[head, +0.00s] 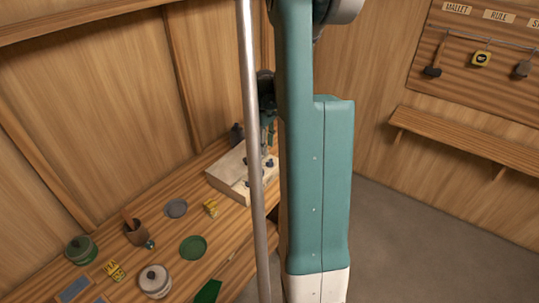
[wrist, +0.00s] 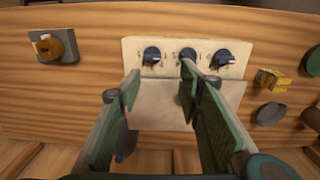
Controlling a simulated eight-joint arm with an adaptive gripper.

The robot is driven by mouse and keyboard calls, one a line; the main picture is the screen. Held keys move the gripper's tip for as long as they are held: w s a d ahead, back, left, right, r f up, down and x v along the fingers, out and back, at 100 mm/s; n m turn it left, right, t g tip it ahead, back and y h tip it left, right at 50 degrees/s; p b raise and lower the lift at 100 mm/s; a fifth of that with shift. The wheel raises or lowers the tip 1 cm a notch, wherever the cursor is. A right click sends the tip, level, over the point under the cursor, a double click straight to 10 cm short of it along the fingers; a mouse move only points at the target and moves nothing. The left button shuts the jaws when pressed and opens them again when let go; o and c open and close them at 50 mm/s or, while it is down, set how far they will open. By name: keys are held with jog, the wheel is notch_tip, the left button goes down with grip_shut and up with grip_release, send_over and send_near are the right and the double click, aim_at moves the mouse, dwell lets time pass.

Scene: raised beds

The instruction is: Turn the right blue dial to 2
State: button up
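A pale box (head: 228,172) stands on the bench in the head view, with small blue dials (head: 270,163) on it, partly hidden by my arm and a grey pole. In the wrist view the box (wrist: 150,88) carries three blue dials in a row: left (wrist: 152,55), middle (wrist: 187,53) and right (wrist: 223,58). This view looks turned around against the head view, so the task's right dial may be the picture's left one. The dial numbers are too small to read. My gripper (wrist: 159,82) is open and empty over the box, its right fingertip overlapping the middle dial's lower edge.
A brass knob on a grey plate (wrist: 50,47) sits beside the box. Yellow blocks (wrist: 271,79) and a grey disc (wrist: 270,113) lie on the other side.

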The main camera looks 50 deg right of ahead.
aim_at(270, 160)
jog(key=shift+s+d+f, duration=0.2)
jog(key=shift+d, duration=0.3)
jog(key=shift+s+d+f, duration=0.15)
jog(key=shift+s+d, duration=0.05)
jog(key=shift+d, duration=0.25)
jog(key=shift+f, duration=0.15)
jog(key=shift+f+p, duration=0.3)
jog(key=shift+f, duration=3.4)
jog(key=c, duration=0.9)
